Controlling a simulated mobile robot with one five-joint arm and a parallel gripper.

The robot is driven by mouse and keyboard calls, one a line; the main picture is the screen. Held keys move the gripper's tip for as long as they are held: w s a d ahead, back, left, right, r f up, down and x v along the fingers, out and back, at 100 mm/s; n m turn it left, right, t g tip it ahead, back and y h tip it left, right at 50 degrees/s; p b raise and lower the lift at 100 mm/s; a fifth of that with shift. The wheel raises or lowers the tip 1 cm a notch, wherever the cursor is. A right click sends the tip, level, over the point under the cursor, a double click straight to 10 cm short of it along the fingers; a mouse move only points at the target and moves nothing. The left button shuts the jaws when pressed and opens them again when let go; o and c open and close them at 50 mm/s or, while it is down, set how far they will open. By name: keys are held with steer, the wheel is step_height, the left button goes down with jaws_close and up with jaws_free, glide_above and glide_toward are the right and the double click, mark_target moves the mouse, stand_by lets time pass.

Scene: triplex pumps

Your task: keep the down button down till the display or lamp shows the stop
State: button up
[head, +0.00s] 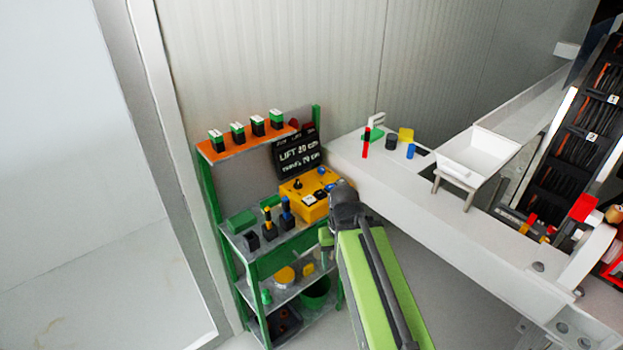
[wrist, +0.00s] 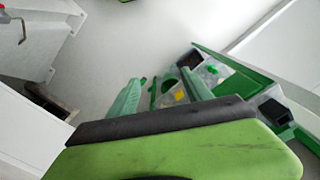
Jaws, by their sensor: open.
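I cannot tell which is the down button. The black display (head: 297,153) behind it reads "LIFT 20 cm" and a travel line that looks like 19 cm. I make out no lit lamp. My gripper (head: 326,238) is at the box's front right, mostly hidden behind my arm. In the wrist view my gripper (wrist: 158,82) has its two green fingers apart with nothing between them.
The green shelf (head: 262,262) holds dark and green blocks, blue- and yellow-topped items and, lower down, a green bucket (head: 316,292). An orange top shelf (head: 240,143) carries several green-and-black pieces. A long white bench (head: 430,215) with a white tray (head: 479,152) extends right.

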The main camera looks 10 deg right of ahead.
jaws_close()
steer(key=shift+d, duration=0.1)
stand_by(1.4)
